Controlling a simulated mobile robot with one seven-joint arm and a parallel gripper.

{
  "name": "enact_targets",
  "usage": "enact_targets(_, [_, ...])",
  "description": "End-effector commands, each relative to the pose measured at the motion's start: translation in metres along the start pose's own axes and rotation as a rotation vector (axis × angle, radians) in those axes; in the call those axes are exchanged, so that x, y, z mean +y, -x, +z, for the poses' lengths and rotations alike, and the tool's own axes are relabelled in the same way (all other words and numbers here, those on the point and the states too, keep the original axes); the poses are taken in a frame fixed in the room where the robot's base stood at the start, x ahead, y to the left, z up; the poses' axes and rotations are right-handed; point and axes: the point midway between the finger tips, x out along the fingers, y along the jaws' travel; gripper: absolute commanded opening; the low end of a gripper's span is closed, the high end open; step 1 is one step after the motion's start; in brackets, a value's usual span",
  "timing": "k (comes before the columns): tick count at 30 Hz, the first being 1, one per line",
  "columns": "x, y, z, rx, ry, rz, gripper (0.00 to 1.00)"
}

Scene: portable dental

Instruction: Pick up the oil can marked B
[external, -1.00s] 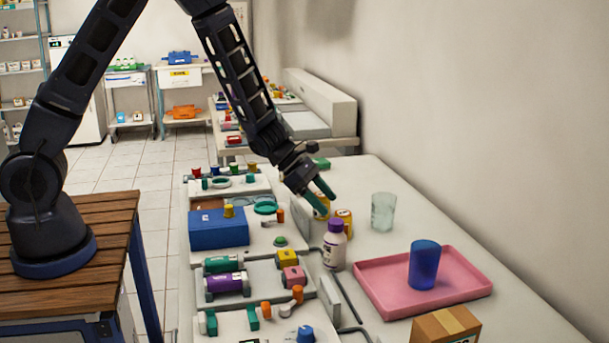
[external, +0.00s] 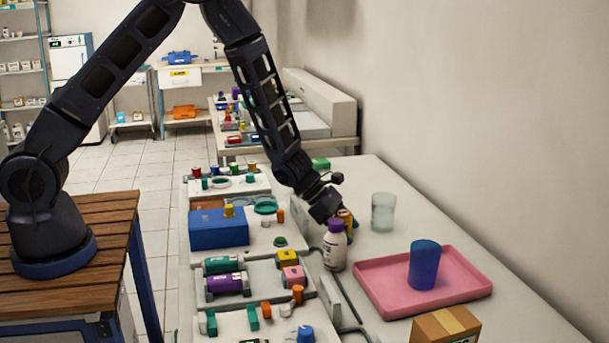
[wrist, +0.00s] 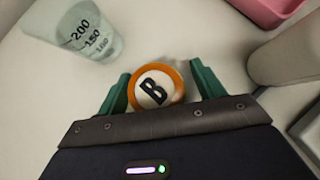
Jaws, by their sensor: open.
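The oil can marked B (wrist: 153,87) shows in the wrist view from above, with an orange rim and a black B on a white top. My gripper (wrist: 157,84) is open, with one green finger on each side of the can; I cannot tell whether either finger touches it. In the external view a yellow-orange sliver of a can (external: 346,216) shows beside my gripper (external: 328,218), mostly hidden by the gripper and the white bottle.
A white bottle with a purple cap (external: 335,245) stands close in front of the gripper. A clear measuring cup (external: 383,212) stands to the right. A pink tray (external: 455,283) holds a blue cup (external: 424,265). A cardboard box (external: 445,325) sits at the front.

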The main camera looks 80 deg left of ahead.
Motion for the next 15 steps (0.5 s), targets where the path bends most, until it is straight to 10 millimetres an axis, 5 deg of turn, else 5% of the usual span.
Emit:
enact_targets(7, [0.0003,-0.0033,0.0006,-0.001,0.0,0.001,0.68])
enact_targets(15, [0.0003,-0.0031,0.0005,-0.001,0.0,0.001,0.18])
